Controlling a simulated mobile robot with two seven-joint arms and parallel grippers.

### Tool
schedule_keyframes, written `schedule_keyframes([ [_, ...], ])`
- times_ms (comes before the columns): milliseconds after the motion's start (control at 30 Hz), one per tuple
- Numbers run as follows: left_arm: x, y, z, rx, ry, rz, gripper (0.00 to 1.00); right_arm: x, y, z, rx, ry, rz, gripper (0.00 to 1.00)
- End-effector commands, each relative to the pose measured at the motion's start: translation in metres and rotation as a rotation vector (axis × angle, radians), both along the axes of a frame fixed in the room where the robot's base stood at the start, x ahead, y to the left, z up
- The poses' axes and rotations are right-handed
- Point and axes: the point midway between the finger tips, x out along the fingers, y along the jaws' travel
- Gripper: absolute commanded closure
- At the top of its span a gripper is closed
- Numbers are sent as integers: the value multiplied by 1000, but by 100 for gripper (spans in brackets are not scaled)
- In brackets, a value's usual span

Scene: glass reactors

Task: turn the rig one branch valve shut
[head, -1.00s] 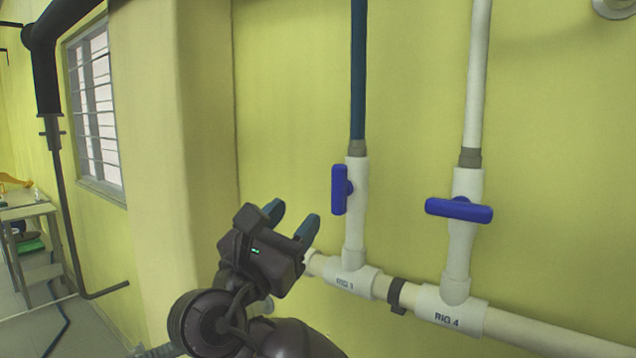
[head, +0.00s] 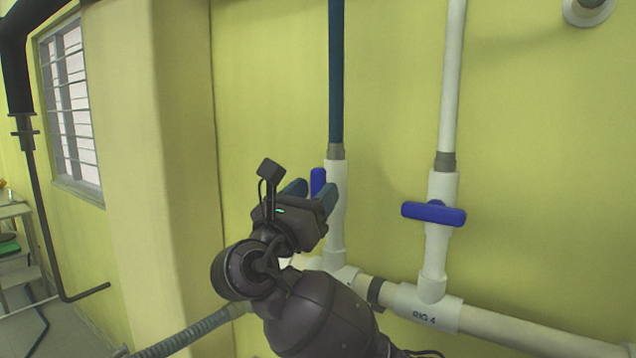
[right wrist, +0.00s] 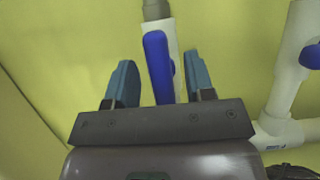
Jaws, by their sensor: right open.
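The rig one valve has a blue handle (head: 318,183) on a white vertical branch pipe (head: 336,215). The handle stands upright, in line with the pipe. My right gripper (head: 311,192) is open in front of it, and its fingers partly hide the handle in the head view. The RIG 1 label is hidden behind my right arm. My left gripper is not in view.
To the right, the RIG 4 branch has a blue handle (head: 433,213) lying crosswise to its pipe. Both branches rise from a white horizontal pipe (head: 520,329) along the yellow wall. A wall pillar (head: 150,180) and a window (head: 70,110) are at left.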

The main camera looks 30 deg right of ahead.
Motion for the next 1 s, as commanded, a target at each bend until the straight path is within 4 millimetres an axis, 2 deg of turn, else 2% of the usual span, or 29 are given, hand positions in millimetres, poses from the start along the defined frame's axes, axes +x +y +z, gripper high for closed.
schedule_keyframes([
  [200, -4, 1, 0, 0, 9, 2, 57, 5, -14, 6, 0, 1, 0, 51],
  [500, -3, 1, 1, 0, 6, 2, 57, 6, -15, 6, 1, 0, 0, 51],
  [567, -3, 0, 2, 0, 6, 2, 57, 6, -15, 6, 1, 0, 0, 57],
  [800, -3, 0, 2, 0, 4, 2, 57, 6, -15, 6, 1, 0, 0, 93],
  [1000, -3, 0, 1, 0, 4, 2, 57, 6, -15, 6, 7, -12, 0, 93],
])
